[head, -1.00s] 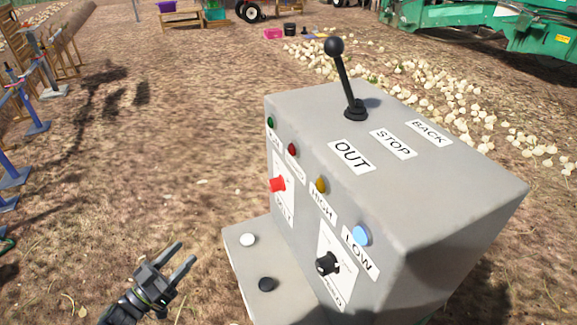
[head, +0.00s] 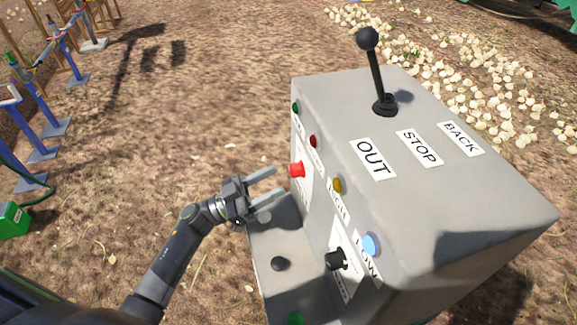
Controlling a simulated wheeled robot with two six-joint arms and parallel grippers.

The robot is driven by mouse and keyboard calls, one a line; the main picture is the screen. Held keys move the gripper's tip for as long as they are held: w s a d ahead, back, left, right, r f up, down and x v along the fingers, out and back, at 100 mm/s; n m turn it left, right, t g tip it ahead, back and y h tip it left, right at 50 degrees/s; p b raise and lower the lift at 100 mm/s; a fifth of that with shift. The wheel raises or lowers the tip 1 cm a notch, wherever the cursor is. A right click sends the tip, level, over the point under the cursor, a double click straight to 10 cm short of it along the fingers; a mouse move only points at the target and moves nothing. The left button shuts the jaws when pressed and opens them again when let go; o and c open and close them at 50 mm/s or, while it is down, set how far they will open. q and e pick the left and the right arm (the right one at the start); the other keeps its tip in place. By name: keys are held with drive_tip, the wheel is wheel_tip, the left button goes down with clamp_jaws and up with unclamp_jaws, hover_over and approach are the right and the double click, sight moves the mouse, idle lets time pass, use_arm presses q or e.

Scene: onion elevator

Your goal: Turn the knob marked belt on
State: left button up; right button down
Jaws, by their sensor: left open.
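The grey control box (head: 450,215) stands at the right. On its left face is a red knob (head: 297,170) with a white plate around it; the plate's lettering is too small to read clearly now. My left gripper (head: 279,182) is open and empty. Its two fingers point right at the red knob, with the tips just left of it and a small gap showing. A black knob (head: 336,259) on another white plate sits lower on the same face. My right gripper is not in view.
A black-ball lever (head: 370,60) rises from the box top beside OUT, STOP and BACK labels. Green, red, yellow and blue lamps line the face's upper edge.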

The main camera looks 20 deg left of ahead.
sight(290, 173)
use_arm(q)
drive_tip(key=p+x, duration=0.1)
drive_tip(key=x, duration=0.4)
drive_tip(key=c, duration=1)
